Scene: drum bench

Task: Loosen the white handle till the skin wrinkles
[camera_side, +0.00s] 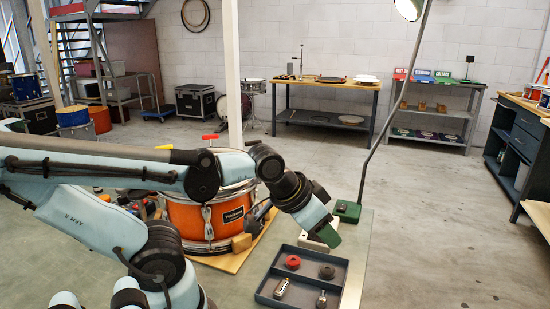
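An orange drum (186,220) with a pale skin (235,168) and metal rim stands on a wooden board (229,265). My arm crosses in front of it and hides much of the skin and rim. A red T-shaped handle (210,137) shows above the rim at the back. I cannot make out a white handle on the drum.
The dark divided tray (262,295) holds a red round piece (292,262), a dark round piece (327,272) and metal fittings. A lamp with a green base (346,211) stands behind my gripper. A yellow-tipped bar (163,148) is near the drum's left.

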